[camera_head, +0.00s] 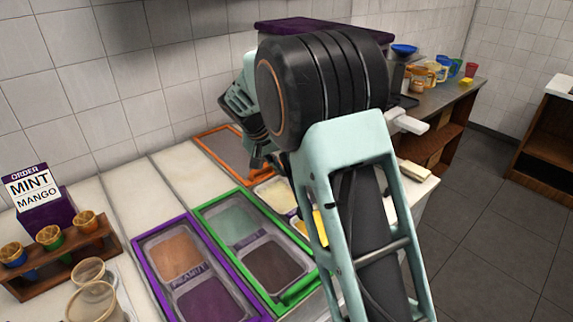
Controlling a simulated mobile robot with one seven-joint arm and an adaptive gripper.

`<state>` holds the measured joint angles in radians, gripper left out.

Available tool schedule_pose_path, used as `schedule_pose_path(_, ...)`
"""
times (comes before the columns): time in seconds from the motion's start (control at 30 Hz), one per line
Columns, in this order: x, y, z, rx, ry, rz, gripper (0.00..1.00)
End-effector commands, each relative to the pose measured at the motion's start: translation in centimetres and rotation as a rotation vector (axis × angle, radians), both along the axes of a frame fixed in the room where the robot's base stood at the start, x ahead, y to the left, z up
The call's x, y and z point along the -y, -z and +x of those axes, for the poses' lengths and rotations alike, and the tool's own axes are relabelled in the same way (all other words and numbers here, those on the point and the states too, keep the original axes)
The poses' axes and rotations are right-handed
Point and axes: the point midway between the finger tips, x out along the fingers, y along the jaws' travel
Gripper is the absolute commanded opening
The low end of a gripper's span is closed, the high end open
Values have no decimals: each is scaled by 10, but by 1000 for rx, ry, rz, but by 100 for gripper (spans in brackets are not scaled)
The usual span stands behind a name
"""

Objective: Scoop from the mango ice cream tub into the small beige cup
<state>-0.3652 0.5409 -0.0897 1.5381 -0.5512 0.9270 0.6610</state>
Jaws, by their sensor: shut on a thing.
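The mango ice cream tub looks to be the yellow tub (304,228), partly covered by my arm; a pale cream tub (274,192) lies just behind it. Two beige cups stand at the lower left: a smaller-looking one (89,271) behind and a larger-looking one (95,303) in front, cut by the picture's edge. My gripper (260,158) is left of my large black joint, over the counter near the orange-framed tray. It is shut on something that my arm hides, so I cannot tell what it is. It is apart from the beige cups.
A green-framed tray (204,211) with a green handle (300,288) and a purple-framed tray (143,268) lie in front. A wooden rack (102,247) holds several small cones beside the order sign (32,185). Colored cups (435,70) stand at the back right. The tiled wall bounds the counter.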

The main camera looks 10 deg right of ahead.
Motion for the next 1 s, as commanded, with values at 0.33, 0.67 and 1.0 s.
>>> schedule_pose_path(0.33, 0, 27, 0, 0, -2, -1, 0)
schedule_pose_path(0.67, 2, 50, -2, 0, 0, 0, 0)
schedule_pose_path(1.0, 9, 65, -13, -1, 0, -2, 0)
